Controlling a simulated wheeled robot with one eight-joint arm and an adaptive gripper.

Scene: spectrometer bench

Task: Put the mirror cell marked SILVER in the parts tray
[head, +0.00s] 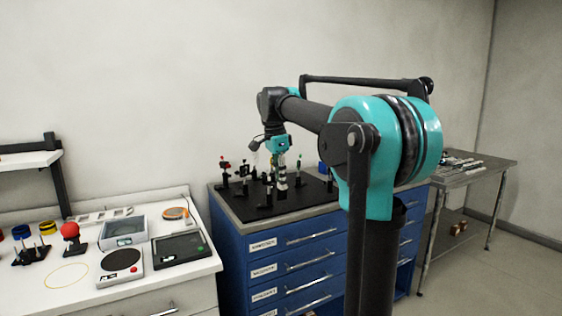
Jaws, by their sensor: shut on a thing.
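My gripper (281,178) points down over the black breadboard (310,190) on the blue cabinet. It is shut on a small pale part (282,186) just above or at the board. The fingers hide much of this part, and I cannot read any SILVER mark on it. Several small dark optic mounts (244,170) stand on the board around the gripper, some with red or green tops. A dark, shallow, framed item (180,249) lies on the white bench at the left. I cannot tell whether it is the parts tray.
The white bench also holds a round-plate device (122,262), a grey instrument (124,231), a red ball on a stand (71,234) and yellow and blue rings. A metal table (490,165) with small parts stands at the right. My arm hides the board's right side.

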